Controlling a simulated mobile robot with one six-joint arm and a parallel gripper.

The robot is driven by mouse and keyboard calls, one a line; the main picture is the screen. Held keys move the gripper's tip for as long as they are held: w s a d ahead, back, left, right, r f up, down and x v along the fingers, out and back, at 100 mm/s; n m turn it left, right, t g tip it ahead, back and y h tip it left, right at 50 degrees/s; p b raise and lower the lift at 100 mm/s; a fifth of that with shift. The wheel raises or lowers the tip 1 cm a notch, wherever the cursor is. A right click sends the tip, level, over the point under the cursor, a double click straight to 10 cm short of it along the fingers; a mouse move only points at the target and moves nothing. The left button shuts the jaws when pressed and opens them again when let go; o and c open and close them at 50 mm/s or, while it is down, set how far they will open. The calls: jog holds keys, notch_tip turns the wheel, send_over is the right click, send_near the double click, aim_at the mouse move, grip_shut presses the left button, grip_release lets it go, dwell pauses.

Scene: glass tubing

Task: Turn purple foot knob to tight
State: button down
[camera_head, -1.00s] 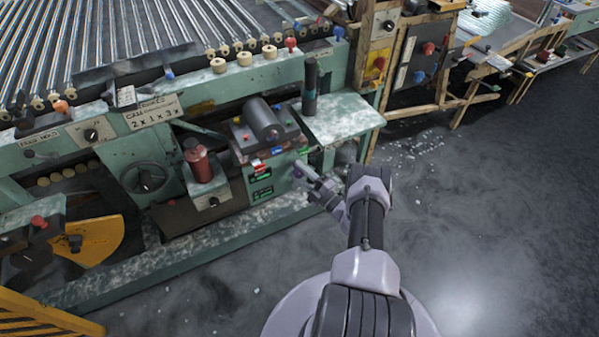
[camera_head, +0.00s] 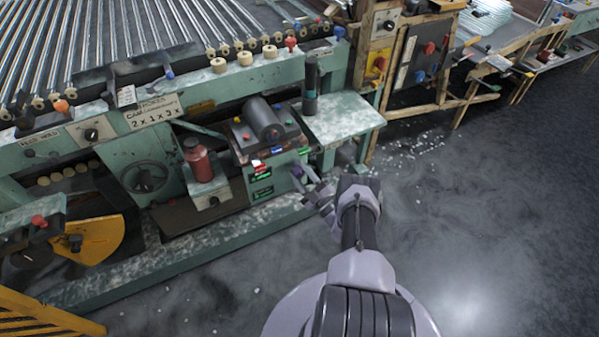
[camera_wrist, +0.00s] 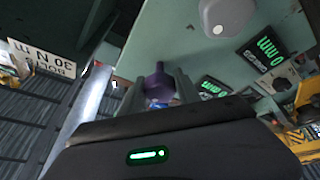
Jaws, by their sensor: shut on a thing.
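The purple foot knob (camera_wrist: 158,84) is between the two fingers of my gripper (camera_wrist: 158,92) in the wrist view, with a finger on each side. Its lower part is hidden by the gripper body. I cannot read a tight mark or the knob's angle.
A larger grey knob with a white dot (camera_wrist: 225,14) and green-lit displays (camera_wrist: 262,52) are close by on the panel. A green side table (camera_head: 345,118) juts out above my gripper.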

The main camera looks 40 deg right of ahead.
jog(key=c, duration=0.9)
grip_release()
jog(key=shift+o, duration=0.2)
jog(key=v, duration=1.7)
jog(key=shift+s, duration=0.2)
